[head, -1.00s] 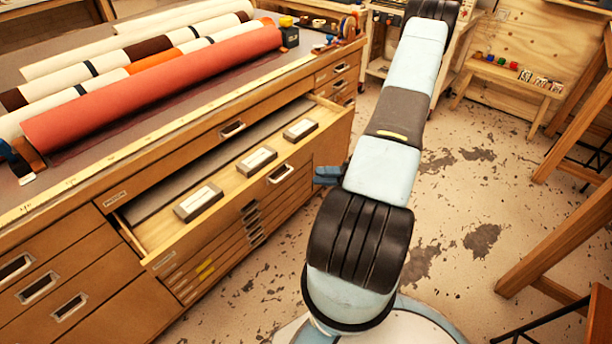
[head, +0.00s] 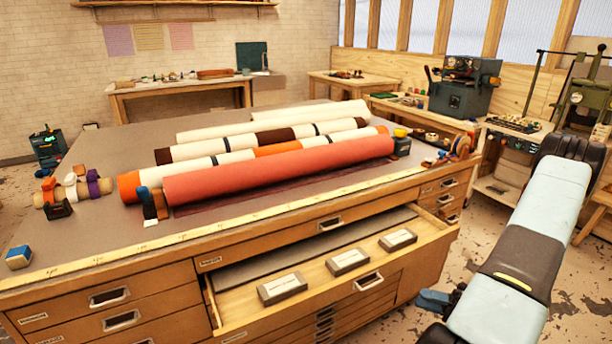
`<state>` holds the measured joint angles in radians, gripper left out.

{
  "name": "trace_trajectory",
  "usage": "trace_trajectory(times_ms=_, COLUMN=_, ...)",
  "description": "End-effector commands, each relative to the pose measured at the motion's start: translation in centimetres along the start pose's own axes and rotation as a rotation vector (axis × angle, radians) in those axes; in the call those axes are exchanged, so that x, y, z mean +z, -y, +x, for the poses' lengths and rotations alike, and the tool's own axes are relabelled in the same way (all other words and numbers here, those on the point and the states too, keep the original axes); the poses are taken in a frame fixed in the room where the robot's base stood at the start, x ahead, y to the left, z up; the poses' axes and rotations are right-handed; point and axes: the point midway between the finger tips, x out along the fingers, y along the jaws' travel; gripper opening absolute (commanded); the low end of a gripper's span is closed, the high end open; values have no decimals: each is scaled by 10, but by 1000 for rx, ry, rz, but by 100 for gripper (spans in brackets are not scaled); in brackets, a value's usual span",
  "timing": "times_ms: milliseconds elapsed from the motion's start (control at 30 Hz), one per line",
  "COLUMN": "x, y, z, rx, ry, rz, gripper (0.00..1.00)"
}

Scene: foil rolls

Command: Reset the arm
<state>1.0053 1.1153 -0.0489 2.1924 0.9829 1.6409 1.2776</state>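My arm (head: 522,255), pale blue with a dark grey middle section, stands at the right side of the head view, folded in front of the cabinet's right end. A small dark blue part of what looks like my gripper (head: 434,300) sticks out to the left from behind the arm, near the open drawer's right front corner. The arm hides the rest of it. I cannot see its fingers clearly, nor whether it holds anything or touches the drawer.
An open drawer (head: 238,330) with three labelled blocks (head: 347,262) juts from the wooden cabinet (head: 60,312). A red roll (head: 280,170) and several pale rolls lie on its top. Floor shows to the right. A grey-green machine (head: 465,88) stands behind.

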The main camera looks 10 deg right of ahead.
Motion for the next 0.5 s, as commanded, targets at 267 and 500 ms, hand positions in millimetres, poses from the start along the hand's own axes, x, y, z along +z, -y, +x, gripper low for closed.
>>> trace_trajectory(times_ms=267, x=10, y=-35, z=22, rx=-66, ry=-169, rz=-170, gripper=35)
trace_trajectory(times_ms=500, x=16, y=-78, z=51, rx=-129, ry=-394, rz=-403, gripper=35)
